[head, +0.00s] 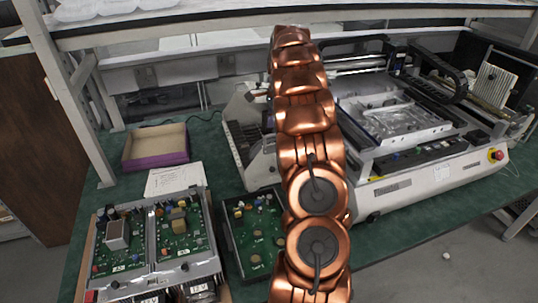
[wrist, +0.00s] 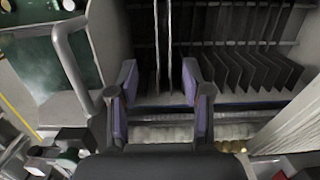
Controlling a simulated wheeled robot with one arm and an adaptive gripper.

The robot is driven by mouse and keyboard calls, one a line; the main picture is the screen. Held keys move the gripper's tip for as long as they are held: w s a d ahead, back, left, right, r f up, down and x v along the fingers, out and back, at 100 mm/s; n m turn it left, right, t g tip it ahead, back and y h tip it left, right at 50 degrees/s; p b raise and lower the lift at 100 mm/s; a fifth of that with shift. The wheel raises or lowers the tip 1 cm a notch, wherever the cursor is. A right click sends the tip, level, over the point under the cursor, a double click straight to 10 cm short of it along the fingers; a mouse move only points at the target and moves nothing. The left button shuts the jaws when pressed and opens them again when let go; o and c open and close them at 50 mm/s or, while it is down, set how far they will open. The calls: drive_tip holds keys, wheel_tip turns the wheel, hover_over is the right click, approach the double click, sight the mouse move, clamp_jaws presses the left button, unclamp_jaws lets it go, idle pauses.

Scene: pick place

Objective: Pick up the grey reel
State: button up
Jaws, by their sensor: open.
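My gripper (wrist: 159,72) is open in the wrist view, with a purple-padded finger on each side. Thin upright pale edges (wrist: 162,40) show in the gap between the fingers, beyond the tips. They may be the grey reel seen edge-on, but I cannot tell for sure. No contact with either finger shows. Several dark upright plates (wrist: 240,70) stand in a row in the rack to the right. In the head view my arm hides the gripper and the place it reaches.
A large white machine (head: 420,185) stands on the green bench (head: 115,200), right of my arm. Circuit boards (head: 125,245) lie at the front left. An open purple-sided box (head: 155,160) is behind them. A curved metal handle (wrist: 75,65) is left of my gripper.

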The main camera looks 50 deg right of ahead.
sight(269, 139)
drive_tip(key=shift+w+a+f+p, duration=0.2)
drive_tip(key=shift+f+p, duration=0.2)
drive_tip(key=shift+f, duration=0.6)
drive_tip(key=shift+w+a+f+p, duration=0.15)
drive_tip(key=shift+f+p, duration=0.2)
drive_tip(key=shift+f, duration=0.7)
drive_tip(key=shift+w+a+f+p, duration=0.2)
drive_tip(key=shift+f+p, duration=0.2)
drive_tip(key=shift+f, duration=0.6)
clamp_jaws()
